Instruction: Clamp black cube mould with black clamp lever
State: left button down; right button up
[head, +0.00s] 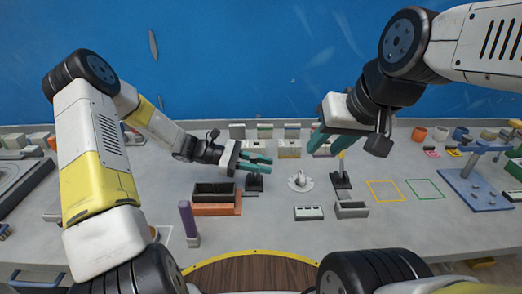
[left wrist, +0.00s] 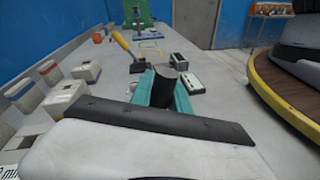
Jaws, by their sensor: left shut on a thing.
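The black cube mould (head: 209,188) is a dark open box on an orange-brown base, left of centre on the bench. The black clamp lever (head: 254,183) stands on a dark base just right of the mould. My left gripper (head: 262,161) is at the top of this lever. In the left wrist view, its teal fingers are shut around a black, round grip of the lever (left wrist: 163,86). The fingers hide part of the lever, and its contact with the mould cannot be seen. My right gripper (head: 318,140) hangs above the back of the bench; its finger gap is unclear.
A yellow-handled clamp (head: 341,180) stands right of a white round piece (head: 300,182). A purple-handled tool (head: 188,222) is at front left. Small blocks line the back. Yellow (head: 386,191) and green (head: 425,189) outlines mark bare bench. A blue stand (head: 474,190) is at right.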

pick_arm(q)
jog(key=shift+s+f+m+t, duration=0.25)
jog(key=shift+s+f+m, duration=0.05)
jog(key=shift+s+m, duration=0.3)
jog(key=shift+s+f+m+t, duration=0.3)
jog(key=shift+s+m, duration=0.15)
jog(key=shift+m, duration=0.15)
jog(key=shift+f, duration=0.1)
jog(key=c, duration=1.3)
grip_release()
jog(key=shift+o, duration=0.2)
jog(key=a+r, duration=0.1)
jog(key=a, duration=0.6)
jog(key=shift+w+a+r, duration=0.35)
jog(key=shift+w, duration=0.05)
